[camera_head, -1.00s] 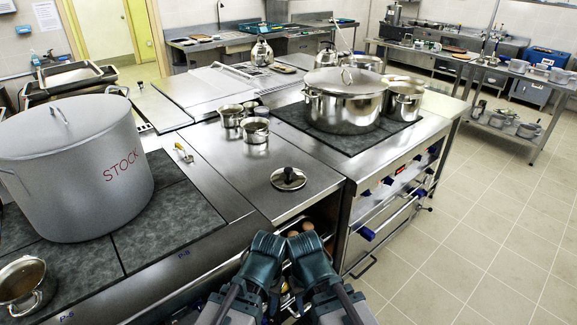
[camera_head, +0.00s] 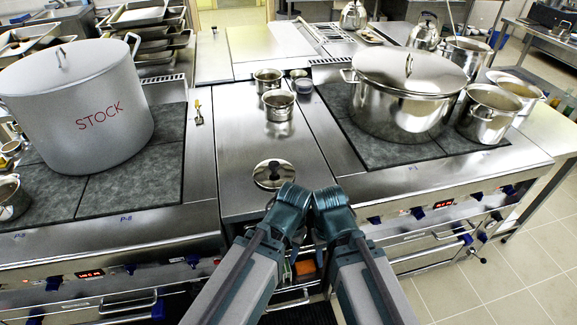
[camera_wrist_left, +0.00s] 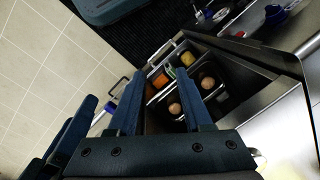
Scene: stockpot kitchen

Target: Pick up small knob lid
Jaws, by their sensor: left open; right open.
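The grey stock pot (camera_head: 78,105) stands left, a large steel pot (camera_head: 400,95) right. The open drawer (camera_wrist_left: 190,85) holds containers of food. The worktop around the lid is clear.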

